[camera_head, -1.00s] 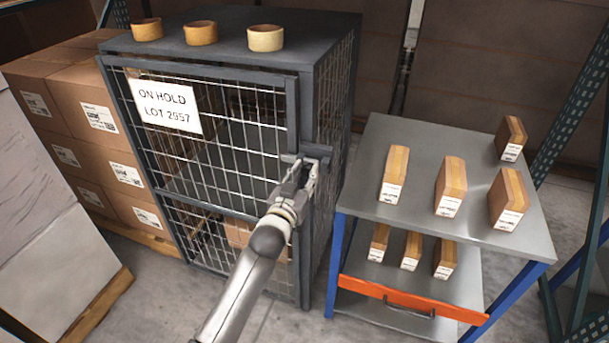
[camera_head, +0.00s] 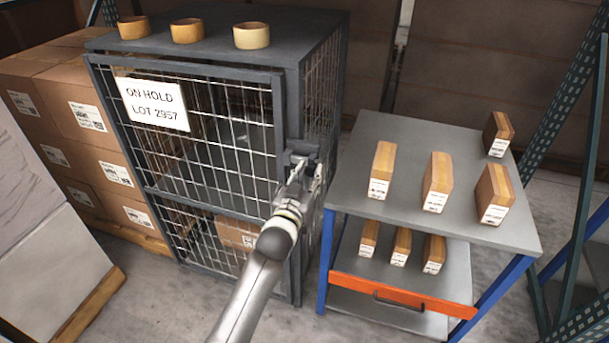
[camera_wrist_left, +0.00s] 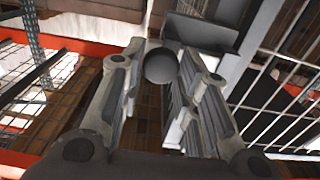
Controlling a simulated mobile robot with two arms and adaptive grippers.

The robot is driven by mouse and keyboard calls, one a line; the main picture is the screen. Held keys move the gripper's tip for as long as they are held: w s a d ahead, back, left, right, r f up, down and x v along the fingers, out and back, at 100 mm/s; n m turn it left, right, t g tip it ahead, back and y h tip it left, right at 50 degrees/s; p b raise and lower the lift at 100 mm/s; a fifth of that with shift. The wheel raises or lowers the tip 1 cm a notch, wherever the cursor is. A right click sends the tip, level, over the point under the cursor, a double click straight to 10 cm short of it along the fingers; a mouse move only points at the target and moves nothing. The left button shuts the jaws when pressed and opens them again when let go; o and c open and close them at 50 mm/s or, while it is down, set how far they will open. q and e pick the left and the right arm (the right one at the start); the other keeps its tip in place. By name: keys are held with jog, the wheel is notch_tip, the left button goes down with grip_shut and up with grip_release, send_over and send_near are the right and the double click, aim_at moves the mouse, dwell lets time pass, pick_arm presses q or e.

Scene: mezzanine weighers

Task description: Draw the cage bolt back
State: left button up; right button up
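The dark wire-mesh cage (camera_head: 278,120) stands left of centre with its door closed. The bolt fitting (camera_head: 303,147) sits at the door's right edge, partly behind my left gripper (camera_head: 307,172). In the left wrist view a dark round knob (camera_wrist_left: 160,66) lies between the two fingertips of my left gripper (camera_wrist_left: 157,60). The fingers are about a knob's width apart; whether they press on it is unclear. The bolt's bar is hard to make out behind the fingers. My right gripper shows in neither view.
A white sign (camera_head: 153,104) hangs on the door. Several tan rings, such as one (camera_head: 251,36), stand on the cage top. A grey-topped trolley (camera_head: 405,135) with tan blocks stands close on the right. Stacked cartons (camera_head: 98,160) flank the left side.

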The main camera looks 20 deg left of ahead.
pick_arm(q)
jog(key=o, duration=0.4)
jog(key=shift+d, duration=0.5)
jog(key=shift+s+a, duration=0.1)
jog(key=shift+a, duration=0.25)
jog(key=s, duration=1.1)
jog(key=shift+s, duration=0.4)
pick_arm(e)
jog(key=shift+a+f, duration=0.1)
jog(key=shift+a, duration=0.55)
